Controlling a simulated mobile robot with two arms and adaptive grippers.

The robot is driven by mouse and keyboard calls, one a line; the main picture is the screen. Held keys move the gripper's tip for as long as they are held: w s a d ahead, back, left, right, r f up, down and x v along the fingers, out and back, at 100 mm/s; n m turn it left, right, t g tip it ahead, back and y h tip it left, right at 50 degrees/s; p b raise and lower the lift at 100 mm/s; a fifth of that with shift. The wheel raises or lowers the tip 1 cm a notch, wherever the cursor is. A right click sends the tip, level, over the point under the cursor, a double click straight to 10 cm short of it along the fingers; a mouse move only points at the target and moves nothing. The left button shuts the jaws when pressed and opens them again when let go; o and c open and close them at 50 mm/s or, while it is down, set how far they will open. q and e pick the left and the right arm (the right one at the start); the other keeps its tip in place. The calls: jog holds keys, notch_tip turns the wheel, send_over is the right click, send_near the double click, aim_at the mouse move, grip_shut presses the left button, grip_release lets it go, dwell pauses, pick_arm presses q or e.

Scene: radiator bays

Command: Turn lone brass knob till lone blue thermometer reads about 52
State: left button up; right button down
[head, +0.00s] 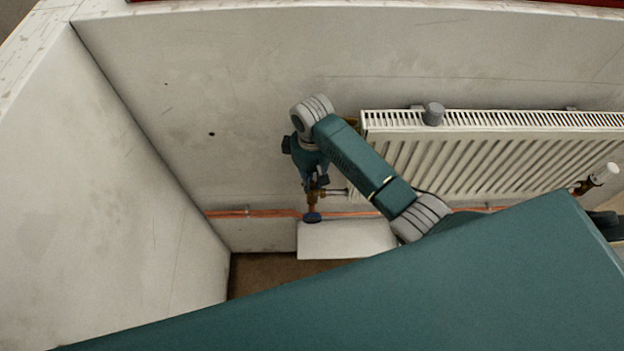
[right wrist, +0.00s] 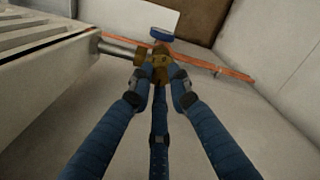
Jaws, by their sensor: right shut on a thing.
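The brass knob (right wrist: 160,66) is on the fitting at the radiator's left end, between the fingertips of my right gripper (right wrist: 160,80). The blue fingers are closed around it in the right wrist view. In the head view my right gripper (head: 316,182) reaches down to the same fitting, with brass (head: 312,198) showing below it. A blue round part (right wrist: 160,34), seemingly the thermometer, sits just beyond the knob; it also shows in the head view (head: 312,217). It is seen nearly edge-on and its reading cannot be made out. My left gripper is out of view.
The white ribbed radiator (head: 500,155) hangs right of the knob, with a grey cylinder (head: 433,114) on top and a white-capped valve (head: 604,174) at its right end. A copper pipe (head: 260,213) runs low along the wall. A white panel (head: 345,240) lies below.

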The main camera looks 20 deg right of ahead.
aim_at(312, 183)
jog(key=shift+m, duration=0.4)
dwell(0.3)
jog(key=m, duration=0.3)
jog(key=shift+w+r+m, duration=0.1)
jog(key=shift+m, duration=2.4)
jog(key=c, duration=1.6)
grip_release()
jog(key=shift+c, duration=0.2)
jog(key=shift+r, duration=0.25)
notch_tip(312, 183, up, 7)
